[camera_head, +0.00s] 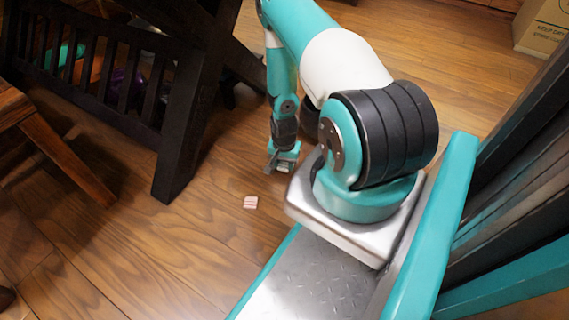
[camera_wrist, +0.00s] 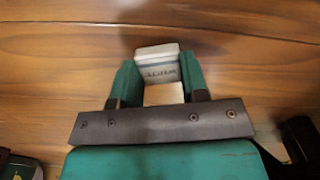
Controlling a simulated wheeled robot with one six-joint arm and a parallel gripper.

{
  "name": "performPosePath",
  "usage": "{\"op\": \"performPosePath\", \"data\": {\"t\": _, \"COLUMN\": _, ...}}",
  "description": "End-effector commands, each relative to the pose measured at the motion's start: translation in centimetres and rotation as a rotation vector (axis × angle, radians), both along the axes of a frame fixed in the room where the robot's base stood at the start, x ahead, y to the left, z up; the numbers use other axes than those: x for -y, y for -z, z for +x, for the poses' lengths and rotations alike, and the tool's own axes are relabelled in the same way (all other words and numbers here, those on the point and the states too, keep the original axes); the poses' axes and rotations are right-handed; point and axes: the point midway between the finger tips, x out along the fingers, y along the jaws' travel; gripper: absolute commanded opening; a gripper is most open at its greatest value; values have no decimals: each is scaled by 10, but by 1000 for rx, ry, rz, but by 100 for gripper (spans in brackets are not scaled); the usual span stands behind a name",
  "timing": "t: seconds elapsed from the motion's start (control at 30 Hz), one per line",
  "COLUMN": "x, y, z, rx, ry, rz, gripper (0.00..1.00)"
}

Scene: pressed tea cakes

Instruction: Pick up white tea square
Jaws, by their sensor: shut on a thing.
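The white tea square (camera_wrist: 158,73) is a pale block with dark lettering on the face toward the camera. It sits between the two green fingers of my gripper (camera_wrist: 159,66) in the wrist view, and both fingers press against its sides. In the head view my gripper (camera_head: 281,164) is low over the wood floor, beside my base. A small pale patch shows at its fingers there, too small to make out well. Whether the block still touches the floor cannot be told.
A small pale pink block (camera_head: 250,202) lies on the floor left of and nearer than my gripper. A dark slatted wooden frame (camera_head: 178,130) stands at the left, and a cardboard box (camera_head: 543,28) at the far right. Floor between the frame and my base is mostly bare.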

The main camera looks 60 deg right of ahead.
Motion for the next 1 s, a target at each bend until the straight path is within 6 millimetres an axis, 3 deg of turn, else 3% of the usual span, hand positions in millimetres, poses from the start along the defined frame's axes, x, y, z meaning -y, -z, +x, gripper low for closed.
{"op": "performPosePath", "data": {"t": 0.3, "x": 1, "y": -95, "z": 1, "rx": 2, "ry": 0, "rz": -2, "gripper": 19}}
{"op": "performPosePath", "data": {"t": 0.5, "x": 0, "y": -146, "z": 1, "rx": 2, "ry": 0, "rz": -2, "gripper": 19}}
{"op": "performPosePath", "data": {"t": 0.7, "x": 0, "y": -175, "z": 0, "rx": 0, "ry": 0, "rz": 0, "gripper": 19}}
{"op": "performPosePath", "data": {"t": 1.0, "x": 0, "y": -183, "z": 0, "rx": 0, "ry": 0, "rz": 0, "gripper": 19}}
